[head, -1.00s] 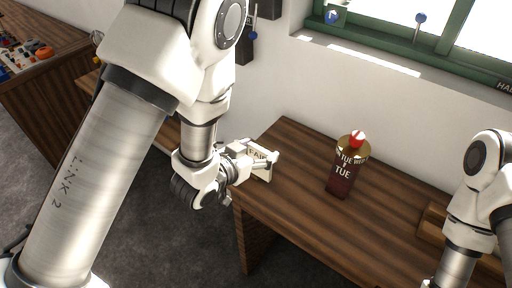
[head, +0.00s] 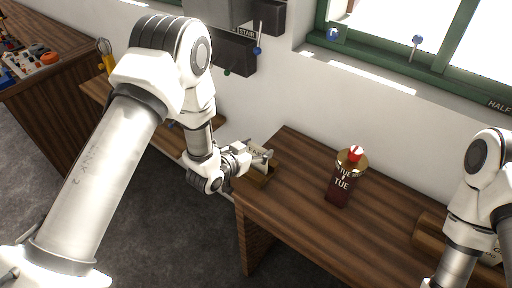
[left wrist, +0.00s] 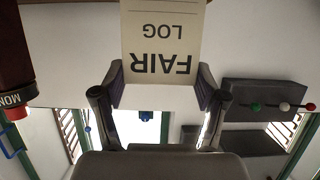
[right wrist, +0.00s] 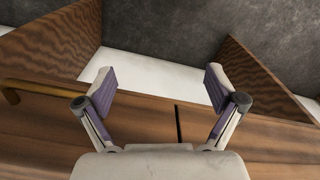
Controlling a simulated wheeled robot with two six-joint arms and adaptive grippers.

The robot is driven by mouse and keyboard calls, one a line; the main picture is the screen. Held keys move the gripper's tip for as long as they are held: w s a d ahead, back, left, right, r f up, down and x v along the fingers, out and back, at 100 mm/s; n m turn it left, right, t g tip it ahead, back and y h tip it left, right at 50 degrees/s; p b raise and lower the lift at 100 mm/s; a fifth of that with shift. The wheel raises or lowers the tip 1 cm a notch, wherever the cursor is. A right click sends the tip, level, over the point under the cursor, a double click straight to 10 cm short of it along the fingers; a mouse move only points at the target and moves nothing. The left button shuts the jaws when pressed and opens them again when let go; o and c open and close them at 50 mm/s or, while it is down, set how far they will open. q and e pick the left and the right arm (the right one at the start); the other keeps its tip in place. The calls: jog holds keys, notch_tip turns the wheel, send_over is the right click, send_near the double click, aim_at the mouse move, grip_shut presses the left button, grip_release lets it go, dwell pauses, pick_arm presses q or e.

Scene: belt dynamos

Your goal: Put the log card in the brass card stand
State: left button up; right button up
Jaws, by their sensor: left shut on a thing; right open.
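The log card (head: 259,158), cream with dark print, is upright at the left end of the wooden table. In the left wrist view the card (left wrist: 162,40) reads FAIR LOG upside down. My left gripper (head: 256,152) is shut on the card. A brass-brown piece (head: 265,177), apparently the card stand, shows just below the card. I cannot tell whether the card's lower edge is in it or above it. My right gripper (right wrist: 158,88) is open and empty in the right wrist view, over wooden furniture; the head view shows only its arm.
A dark red day-marked holder (head: 341,188) with a red knob stands mid-table. The bare tabletop (head: 300,190) between card and holder is free. A green window frame (head: 400,62) is behind.

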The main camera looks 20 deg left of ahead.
pick_arm(q)
jog(key=o, duration=1.1)
jog(key=shift+f, duration=0.2)
